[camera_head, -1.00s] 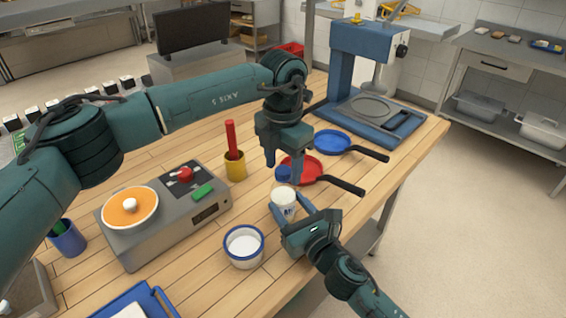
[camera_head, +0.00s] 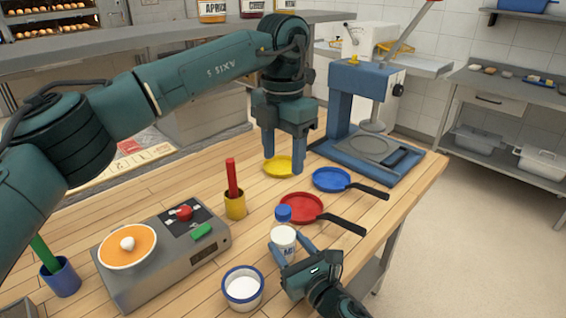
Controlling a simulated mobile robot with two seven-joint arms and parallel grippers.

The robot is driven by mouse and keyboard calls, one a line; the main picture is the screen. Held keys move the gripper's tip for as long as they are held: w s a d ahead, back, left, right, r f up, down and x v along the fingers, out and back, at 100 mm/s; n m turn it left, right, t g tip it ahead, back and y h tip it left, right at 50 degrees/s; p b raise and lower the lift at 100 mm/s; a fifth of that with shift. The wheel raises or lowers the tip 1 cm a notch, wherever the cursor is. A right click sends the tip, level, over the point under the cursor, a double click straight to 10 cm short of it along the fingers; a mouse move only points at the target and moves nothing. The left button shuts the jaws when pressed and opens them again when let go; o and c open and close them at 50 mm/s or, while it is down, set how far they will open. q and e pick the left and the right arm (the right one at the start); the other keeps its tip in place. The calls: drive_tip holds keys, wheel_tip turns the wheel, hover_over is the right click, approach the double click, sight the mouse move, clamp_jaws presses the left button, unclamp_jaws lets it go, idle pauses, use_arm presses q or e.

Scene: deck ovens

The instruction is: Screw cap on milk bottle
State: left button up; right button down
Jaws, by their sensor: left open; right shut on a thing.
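The white milk bottle (camera_head: 284,243) stands upright at the front right of the wooden table. A blue cap (camera_head: 283,213) sits upright on its top; I cannot tell how tightly it is seated. My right gripper (camera_head: 286,250) is shut on the bottle's body from the front, a finger on each side. My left gripper (camera_head: 283,165) is open and empty, pointing down. In the picture it is above the cap, clear of it, with a yellow pan behind its fingertips.
A red pan (camera_head: 301,208) and a blue pan (camera_head: 331,179) lie right of and behind the bottle. A white bowl with a blue rim (camera_head: 243,288) stands front left. A yellow cup (camera_head: 235,206), a scale-like device (camera_head: 160,281) and a blue press (camera_head: 362,150) stand around.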

drive_tip(key=c, duration=0.5)
unclamp_jaws()
drive_tip(key=b+v, duration=0.2)
drive_tip(key=v, duration=1.1)
drive_tip(key=shift+s, duration=0.1)
